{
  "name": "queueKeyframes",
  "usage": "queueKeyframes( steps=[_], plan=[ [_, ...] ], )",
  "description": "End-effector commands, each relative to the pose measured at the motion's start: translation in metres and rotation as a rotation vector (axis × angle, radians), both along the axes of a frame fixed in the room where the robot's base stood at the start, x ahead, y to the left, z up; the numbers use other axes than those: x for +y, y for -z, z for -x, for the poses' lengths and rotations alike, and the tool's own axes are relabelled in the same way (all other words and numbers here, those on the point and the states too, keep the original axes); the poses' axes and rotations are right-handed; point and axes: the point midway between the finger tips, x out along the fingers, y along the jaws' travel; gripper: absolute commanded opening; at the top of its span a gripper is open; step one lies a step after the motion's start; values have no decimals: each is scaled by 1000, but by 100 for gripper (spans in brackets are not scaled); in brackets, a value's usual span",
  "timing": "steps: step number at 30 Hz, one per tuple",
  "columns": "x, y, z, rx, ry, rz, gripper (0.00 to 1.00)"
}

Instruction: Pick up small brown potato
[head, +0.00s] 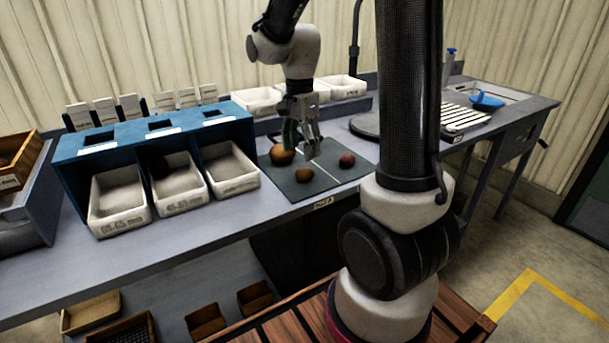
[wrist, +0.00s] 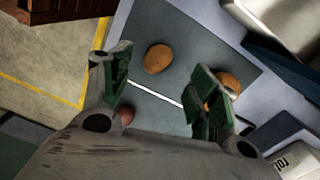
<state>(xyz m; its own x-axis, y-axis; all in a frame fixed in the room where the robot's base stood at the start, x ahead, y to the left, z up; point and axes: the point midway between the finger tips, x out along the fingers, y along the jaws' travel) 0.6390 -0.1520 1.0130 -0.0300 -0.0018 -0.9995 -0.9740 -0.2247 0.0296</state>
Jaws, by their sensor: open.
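The small brown potato (head: 304,175) lies on the front part of the dark mat (head: 325,182) in the head view. In the wrist view the brown potato (wrist: 158,58) is beyond the fingertips, between their lines. My gripper (head: 303,147) is open and empty above the mat, behind this potato and apart from it. The wrist view shows my gripper (wrist: 162,85) with both green-padded fingers spread. A larger orange-brown potato (head: 282,154) lies left of the gripper; in the wrist view the right finger partly hides it. A reddish potato (head: 347,160) lies to the right, partly hidden by the left finger in the wrist view.
The blue rack (head: 155,135) with white bins (head: 231,168) stands left of the mat. More white trays (head: 257,99) stand behind. A dark round plate (head: 370,126) is at back right. The mat's front strip is clear around the potato.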

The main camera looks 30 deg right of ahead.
Motion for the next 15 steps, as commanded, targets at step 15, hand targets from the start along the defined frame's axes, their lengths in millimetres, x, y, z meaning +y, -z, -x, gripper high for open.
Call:
queueKeyframes(
  steps=[15],
  plan=[
    [-5, 46, 2, 1, 164, 5, 61]
  ],
)
